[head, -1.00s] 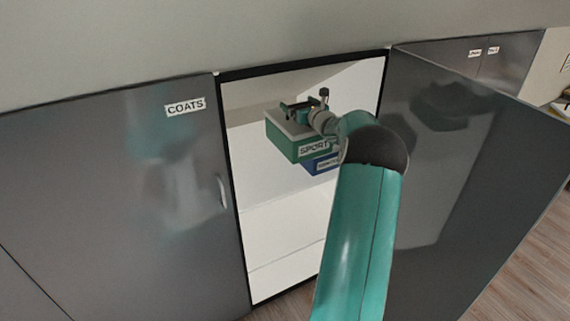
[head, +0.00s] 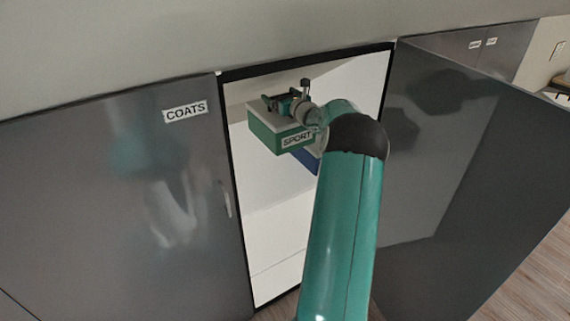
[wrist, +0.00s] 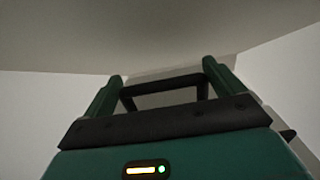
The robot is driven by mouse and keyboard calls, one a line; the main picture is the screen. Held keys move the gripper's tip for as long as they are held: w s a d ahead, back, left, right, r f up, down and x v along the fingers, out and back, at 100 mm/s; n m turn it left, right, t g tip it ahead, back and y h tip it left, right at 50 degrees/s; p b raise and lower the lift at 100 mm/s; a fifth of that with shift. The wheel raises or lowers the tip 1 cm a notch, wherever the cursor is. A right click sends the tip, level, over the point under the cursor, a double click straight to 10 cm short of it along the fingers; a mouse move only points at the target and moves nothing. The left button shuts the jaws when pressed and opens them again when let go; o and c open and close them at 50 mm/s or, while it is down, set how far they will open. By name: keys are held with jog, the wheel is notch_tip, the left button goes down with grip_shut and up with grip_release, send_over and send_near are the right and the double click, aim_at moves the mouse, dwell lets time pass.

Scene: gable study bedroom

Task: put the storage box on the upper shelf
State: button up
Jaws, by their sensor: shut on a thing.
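The storage box, green with a SPORT label and a pale lid (head: 272,136), is in the open cabinet bay in the head view. My gripper (head: 284,103) is on top of it, shut on it. In the wrist view my gripper's dark green fingers (wrist: 162,84) stand on either side of a dark bar, which looks like a handle. White shelving (head: 275,232) shows below the box. I cannot tell whether the box touches a shelf. The box's far side is hidden.
A blue box (head: 310,160) is beside and partly behind the green box, mostly covered by it and my arm. A closed grey COATS door (head: 120,200) borders the bay on the left. An open grey door (head: 460,170) stands on the right.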

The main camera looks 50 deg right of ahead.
jog(key=shift+w+a+r, duration=0.1)
jog(key=shift+w+a, duration=0.05)
jog(key=shift+w, duration=0.25)
jog(key=shift+s+a, duration=0.1)
jog(key=shift+s, duration=0.15)
notch_tip(320, 180, down, 18)
jog(key=shift+r, duration=0.1)
jog(key=o, duration=1.5)
jog(key=shift+f, duration=0.2)
jog(key=v, duration=1.2)
jog(key=shift+r, duration=0.15)
